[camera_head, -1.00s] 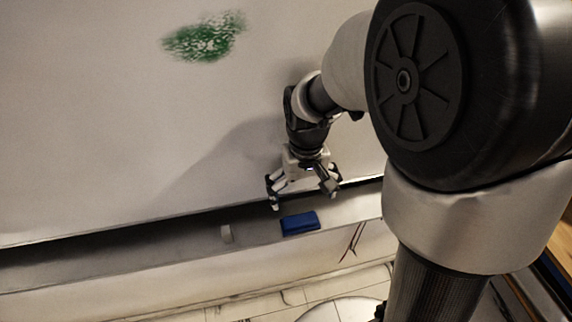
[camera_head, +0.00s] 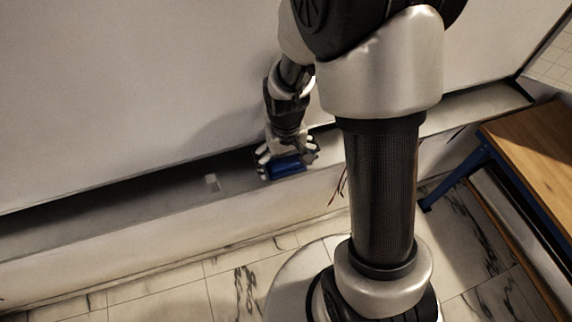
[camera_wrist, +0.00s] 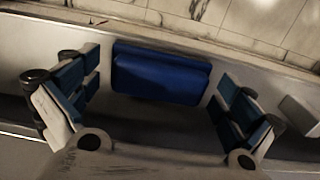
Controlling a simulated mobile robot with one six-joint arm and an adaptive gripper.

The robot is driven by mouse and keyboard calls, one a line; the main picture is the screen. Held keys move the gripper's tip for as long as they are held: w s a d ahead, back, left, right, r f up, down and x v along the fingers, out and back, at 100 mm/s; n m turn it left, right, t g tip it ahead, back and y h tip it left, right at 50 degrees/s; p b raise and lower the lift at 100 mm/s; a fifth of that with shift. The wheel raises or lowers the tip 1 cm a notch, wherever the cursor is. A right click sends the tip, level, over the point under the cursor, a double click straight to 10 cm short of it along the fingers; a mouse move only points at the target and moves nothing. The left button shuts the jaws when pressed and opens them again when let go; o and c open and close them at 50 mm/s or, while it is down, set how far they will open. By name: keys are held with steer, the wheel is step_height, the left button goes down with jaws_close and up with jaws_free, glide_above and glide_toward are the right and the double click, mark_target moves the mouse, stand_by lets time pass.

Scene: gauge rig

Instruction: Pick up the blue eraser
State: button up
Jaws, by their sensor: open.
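The blue eraser (camera_head: 287,167) lies on the grey ledge (camera_head: 150,200) below the white board. In the wrist view the blue eraser (camera_wrist: 160,75) lies lengthwise between the two fingers. My gripper (camera_head: 286,165) is open and down at the eraser, with one finger near each end. In the wrist view my gripper (camera_wrist: 155,98) shows a narrow gap on each side of the eraser, and no firm hold is visible. The head view partly hides the eraser's upper edge behind my gripper.
The white board (camera_head: 120,90) rises behind the ledge. A wooden table (camera_head: 540,145) stands at the right.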

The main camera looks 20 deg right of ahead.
steer(key=shift+c, duration=0.4)
steer(key=shift+r, duration=0.1)
steer(key=c, duration=0.5)
steer(key=shift+s, duration=0.2)
steer(key=c, duration=0.5)
